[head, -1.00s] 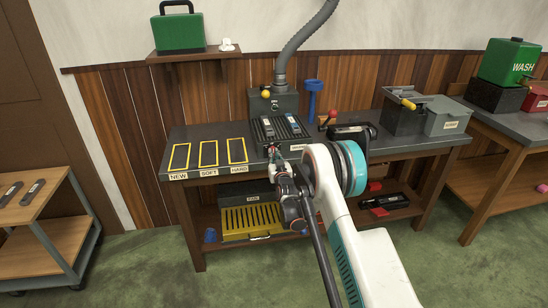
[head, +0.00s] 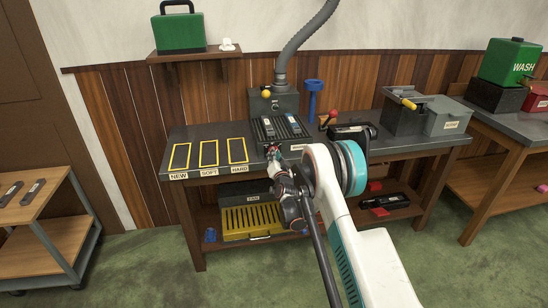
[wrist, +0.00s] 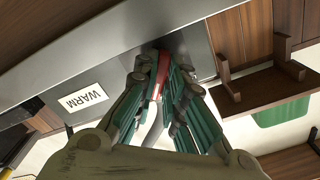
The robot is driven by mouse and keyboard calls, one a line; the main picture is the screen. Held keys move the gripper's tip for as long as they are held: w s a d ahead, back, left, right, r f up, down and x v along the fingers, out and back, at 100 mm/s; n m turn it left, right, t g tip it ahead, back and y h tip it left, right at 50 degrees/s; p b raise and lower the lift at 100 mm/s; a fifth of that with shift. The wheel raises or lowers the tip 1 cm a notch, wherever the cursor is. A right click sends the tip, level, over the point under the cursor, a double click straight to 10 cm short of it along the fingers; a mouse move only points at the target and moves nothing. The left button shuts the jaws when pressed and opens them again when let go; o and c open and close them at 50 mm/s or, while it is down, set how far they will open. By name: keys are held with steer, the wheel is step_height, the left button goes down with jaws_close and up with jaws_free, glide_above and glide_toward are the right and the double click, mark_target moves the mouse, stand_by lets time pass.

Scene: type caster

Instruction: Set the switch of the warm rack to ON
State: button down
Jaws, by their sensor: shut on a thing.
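The warm rack (head: 300,136) is a dark ridged unit on the bench, with two small dark pieces lying on it. Its front face (wrist: 200,48) carries a WARM label (wrist: 86,98) in the wrist view. A red-and-white switch lever (wrist: 161,74) stands out from that face beside the label. My gripper (wrist: 160,80) has its green-padded fingers shut on the lever. In the head view my gripper (head: 273,152) is at the front left of the rack, and the switch is hidden there. I cannot read the switch's position marks.
Yellow-outlined NEW, SOFT and HARD spots (head: 208,153) lie bare left of the rack. A grey box with a hose (head: 275,103) stands behind it. A dark device with a red-knobbed lever (head: 352,130) stands to the right. A yellow slotted crate (head: 252,219) sits below.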

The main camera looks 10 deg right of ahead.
steer(key=shift+m, duration=2)
steer(key=c, duration=1.7)
jaws_free()
steer(key=shift+o, duration=0.2)
